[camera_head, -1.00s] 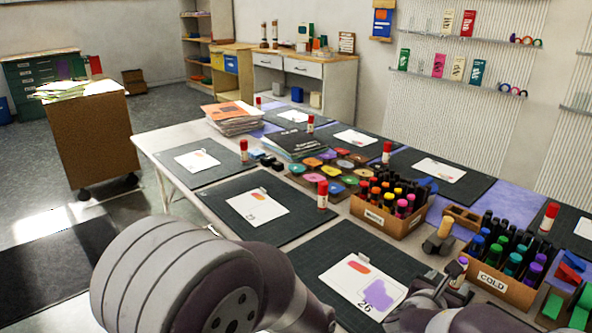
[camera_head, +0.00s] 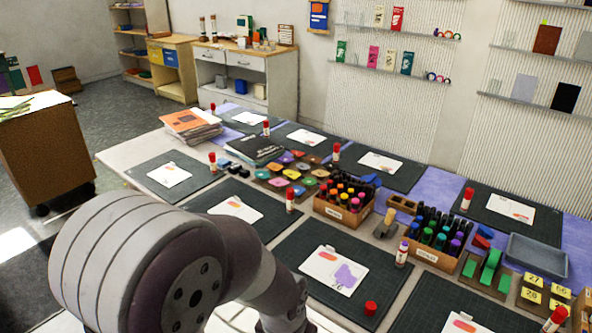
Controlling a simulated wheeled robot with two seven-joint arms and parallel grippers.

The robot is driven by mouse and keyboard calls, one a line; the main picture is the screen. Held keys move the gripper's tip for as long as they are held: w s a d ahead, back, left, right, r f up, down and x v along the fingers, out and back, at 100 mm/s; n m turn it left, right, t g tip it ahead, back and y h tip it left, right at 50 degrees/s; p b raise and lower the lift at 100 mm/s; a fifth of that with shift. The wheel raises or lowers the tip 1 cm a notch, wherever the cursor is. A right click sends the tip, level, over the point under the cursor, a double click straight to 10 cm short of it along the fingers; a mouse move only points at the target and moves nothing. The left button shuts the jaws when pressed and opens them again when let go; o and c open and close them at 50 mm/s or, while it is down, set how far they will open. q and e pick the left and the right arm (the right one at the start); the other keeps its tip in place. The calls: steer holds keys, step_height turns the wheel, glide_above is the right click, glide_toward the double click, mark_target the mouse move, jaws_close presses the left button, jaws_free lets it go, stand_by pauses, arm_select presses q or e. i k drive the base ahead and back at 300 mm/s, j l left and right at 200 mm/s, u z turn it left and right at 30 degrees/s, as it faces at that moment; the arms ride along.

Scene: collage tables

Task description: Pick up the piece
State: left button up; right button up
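The task names only "the piece", and I cannot tell which one it means. A white card (camera_head: 323,262) on the nearest full dark mat (camera_head: 290,250) bears an orange shape and a purple shape (camera_head: 347,275). I cannot tell whether these shapes are loose or printed. A red cap (camera_head: 371,308) stands on the same mat, right of the card. An uncapped glue stick (camera_head: 403,254) stands at the mat's right edge. My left arm fills the lower left, and its gripper is out of view below. My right gripper is not in view.
A box of warm markers (camera_head: 337,212) and a box marked COLD (camera_head: 427,256) stand along the table's middle. A stamp-like tool (camera_head: 387,223) is between them. A grey tray (camera_head: 540,262) and yellow numbered blocks (camera_head: 533,292) are at the right. Other mats bear cards and glue sticks.

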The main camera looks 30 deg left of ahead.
mark_target(259, 174)
steer(key=j+z, duration=0.2)
steer(key=z, duration=0.2)
steer(key=j+z, duration=0.2)
steer(key=z, duration=0.15)
steer(key=j+z, duration=0.25)
steer(key=z, duration=0.15)
steer(key=j+z, duration=0.2)
steer(key=z, duration=0.2)
steer(key=k+j+z, duration=0.2)
steer(key=j, duration=0.45)
steer(key=k+j+z, duration=0.2)
steer(key=j, duration=0.45)
steer(key=k+j+z, duration=0.15)
steer(key=k+j, duration=0.25)
steer(key=j, duration=0.15)
steer(key=k+j+z, duration=0.2)
steer(key=k+j, duration=0.15)
steer(key=j, duration=0.2)
steer(key=k+j+z, duration=0.2)
steer(key=k+j, duration=0.55)
steer(key=j, duration=0.15)
steer(key=k+j, duration=0.4)
steer(key=j, duration=0.1)
